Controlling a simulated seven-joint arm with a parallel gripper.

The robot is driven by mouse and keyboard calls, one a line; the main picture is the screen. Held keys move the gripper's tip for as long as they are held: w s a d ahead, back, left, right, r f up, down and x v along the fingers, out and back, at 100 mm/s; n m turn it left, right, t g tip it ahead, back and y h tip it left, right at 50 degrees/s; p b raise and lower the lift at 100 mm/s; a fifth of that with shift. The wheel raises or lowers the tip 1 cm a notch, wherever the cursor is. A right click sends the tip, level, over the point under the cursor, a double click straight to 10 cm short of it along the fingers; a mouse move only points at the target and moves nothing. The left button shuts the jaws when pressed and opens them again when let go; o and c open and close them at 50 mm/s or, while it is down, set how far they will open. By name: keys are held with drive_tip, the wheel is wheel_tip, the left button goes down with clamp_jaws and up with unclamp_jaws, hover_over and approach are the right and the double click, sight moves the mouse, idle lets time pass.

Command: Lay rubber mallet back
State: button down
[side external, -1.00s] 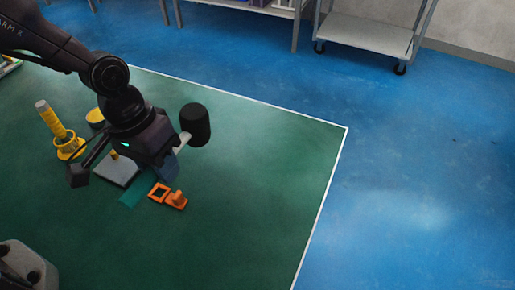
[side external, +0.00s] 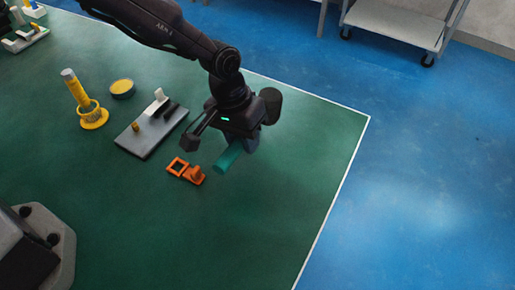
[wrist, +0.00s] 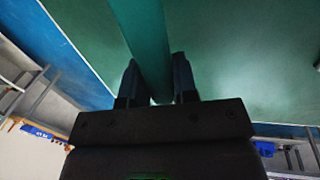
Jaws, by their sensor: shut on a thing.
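The rubber mallet has a black head (side external: 271,104) and a teal handle (side external: 228,157). My gripper (side external: 250,144) is shut on the handle, with the head beyond it to the upper right and the handle end sticking out to the lower left. In the wrist view, the teal handle (wrist: 150,40) runs between the two dark fingers of my gripper (wrist: 157,78). The head is not visible there, and my wrist partly hides it in the side view. The mallet is over the green table (side external: 260,220); its exact height is hard to tell.
An orange frame with a peg (side external: 187,171) lies just left of the handle end. Further left are a grey plate with small blocks (side external: 145,140), a yellow dish (side external: 122,87) and a yellow-handled tool in a ring holder (side external: 92,115). The table's right and front are clear.

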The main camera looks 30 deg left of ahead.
sight(260, 164)
drive_tip(key=shift+w+d+f, duration=0.3)
drive_tip(key=shift+w+f, duration=0.15)
drive_tip(key=shift+f, duration=0.1)
drive_tip(key=shift+w+d+f, duration=0.25)
drive_tip(key=shift+w+f, duration=0.15)
drive_tip(key=shift+f, duration=0.1)
drive_tip(key=shift+w+d+f, duration=0.15)
drive_tip(key=shift+w+f, duration=0.1)
drive_tip(key=shift+f, duration=0.7)
drive_tip(key=shift+w+d+f, duration=0.15)
drive_tip(key=shift+w+f, duration=0.05)
drive_tip(key=shift+f, duration=0.75)
drive_tip(key=c, duration=0.9)
unclamp_jaws()
drive_tip(key=shift+f, duration=0.15)
wheel_tip(260, 164, up, 12)
drive_tip(key=a, duration=0.2)
drive_tip(key=shift+s+a+r, duration=0.2)
drive_tip(key=shift+a+r, duration=0.05)
drive_tip(key=shift+a, duration=0.1)
